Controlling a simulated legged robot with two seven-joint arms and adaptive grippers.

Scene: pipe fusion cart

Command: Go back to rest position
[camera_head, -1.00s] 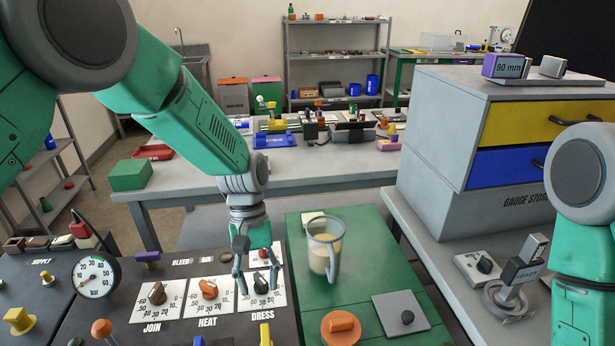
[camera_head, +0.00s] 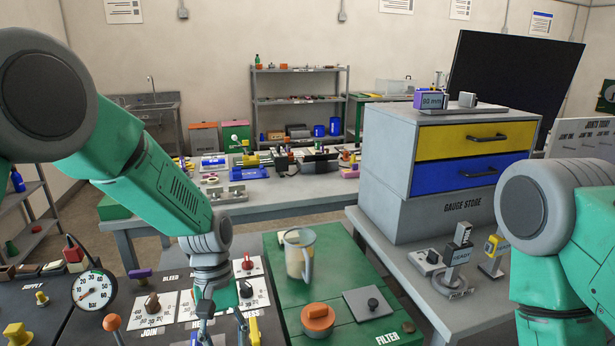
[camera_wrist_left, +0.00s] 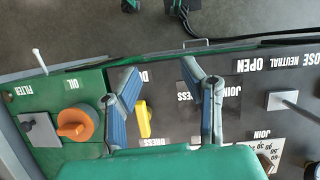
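My left gripper (camera_head: 207,318) hangs over the front of the dark control panel (camera_head: 75,320), partly covering the middle dial and the labels. In the left wrist view its two fingers (camera_wrist_left: 166,105) are spread apart with nothing between them. A yellow lever (camera_wrist_left: 143,118) lies below, between the fingers in the picture. The JOIN dial (camera_head: 152,302) is left of the gripper and a dark knob (camera_head: 246,289) is right of it. My right arm (camera_head: 560,240) is at the right edge; its gripper is out of the picture.
A clear jug (camera_head: 299,257) stands on the green top (camera_head: 268,252), near an orange-capped filler (camera_head: 318,318) and a grey plate (camera_head: 368,303). A pressure gauge (camera_head: 93,290) and an orange-knobbed lever (camera_head: 112,322) stand left. The gauge store cabinet (camera_head: 390,175) is at right.

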